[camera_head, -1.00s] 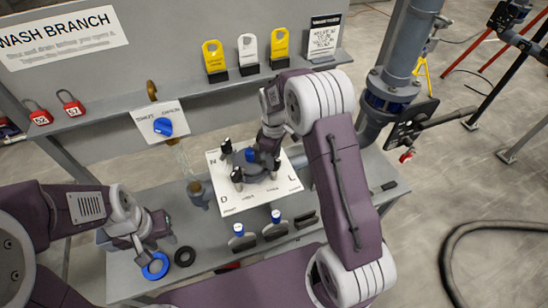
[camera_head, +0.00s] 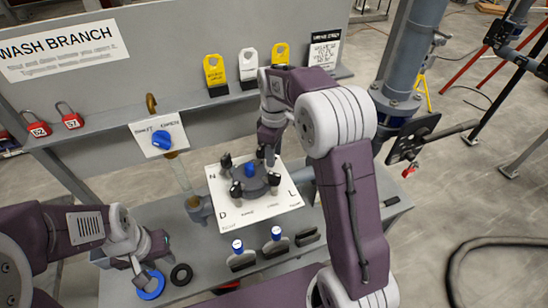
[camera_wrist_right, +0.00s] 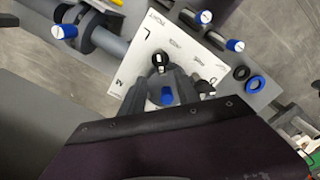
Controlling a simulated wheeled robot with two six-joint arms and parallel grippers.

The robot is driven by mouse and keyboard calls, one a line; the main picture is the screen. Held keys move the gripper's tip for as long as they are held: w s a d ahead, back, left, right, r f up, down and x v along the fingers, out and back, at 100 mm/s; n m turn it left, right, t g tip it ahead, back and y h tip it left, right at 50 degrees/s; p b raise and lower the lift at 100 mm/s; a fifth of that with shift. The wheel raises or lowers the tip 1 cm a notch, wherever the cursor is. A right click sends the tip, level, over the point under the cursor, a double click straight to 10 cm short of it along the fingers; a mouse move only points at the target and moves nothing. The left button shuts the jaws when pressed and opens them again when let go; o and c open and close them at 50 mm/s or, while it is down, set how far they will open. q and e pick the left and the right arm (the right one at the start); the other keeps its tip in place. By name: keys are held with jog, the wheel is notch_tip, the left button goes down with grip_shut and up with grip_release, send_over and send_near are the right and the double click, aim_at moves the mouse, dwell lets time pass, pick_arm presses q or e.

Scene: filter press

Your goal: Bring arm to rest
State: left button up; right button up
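My right gripper (camera_head: 268,154) is above the back right of a round dark valve (camera_head: 256,186) with a blue knob (camera_head: 249,170) and several black-topped posts. The valve stands on a white plate (camera_head: 228,215) marked with letters. In the right wrist view, the right gripper's grey fingers (camera_wrist_right: 163,92) look apart, with the blue knob (camera_wrist_right: 167,96) showing between them. Nothing is seen held. My left gripper (camera_head: 153,258) is low at the left, over the bench near a blue ring (camera_head: 150,287). Its fingers look apart and empty.
A black ring (camera_head: 181,274) and two blue-capped fittings (camera_head: 237,246) are on the grey bench. A shelf behind carries red padlocks (camera_head: 38,129) and yellow and white tags (camera_head: 214,69). A thick pipe (camera_head: 406,55) stands at the right.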

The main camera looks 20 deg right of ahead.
jog(key=shift+f+b, duration=0.25)
jog(key=shift+b, duration=0.15)
jog(key=shift+s+r+t+b, duration=0.15)
jog(key=shift+t+b, duration=0.15)
jog(key=shift+b, duration=0.55)
jog(key=s+f+m+b, duration=0.2)
jog(key=s+f+m, duration=0.3)
jog(key=s, duration=0.4)
jog(key=s+f+m+b, duration=0.2)
jog(key=s+f+m, duration=0.3)
jog(key=s+f, duration=0.3)
jog(key=shift+s+a+f+t, duration=0.25)
jog(key=shift+s+f+t, duration=0.05)
jog(key=shift+s, duration=0.45)
jog(key=shift+s, duration=0.15)
